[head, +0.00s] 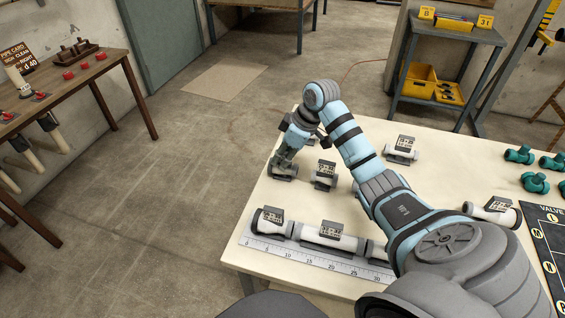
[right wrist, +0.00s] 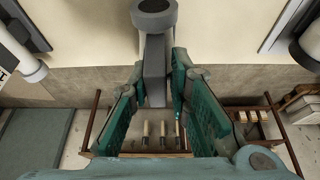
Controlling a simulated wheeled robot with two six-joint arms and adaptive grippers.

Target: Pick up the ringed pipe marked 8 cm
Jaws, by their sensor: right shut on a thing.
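My right gripper (head: 291,152) is at the far left part of the cream table, over a short pipe (head: 283,171) with dark grey parts. In the right wrist view its teal fingers (right wrist: 158,100) are closed on an upright grey piece (right wrist: 154,75). A dark grey round pipe end (right wrist: 154,12) shows above that piece. The fingers hide much of the pipe in the head view, and I cannot read a marking on it. Another short pipe (head: 325,182) with a label card stands just to the right. My left gripper is not in view.
A ruler (head: 310,260) lies along the front edge beside several labelled pipes (head: 330,237). One pipe (head: 401,153) lies at the back; another (head: 490,214) lies at right. Green fittings (head: 535,182) and a dark valve board (head: 545,235) are farther right.

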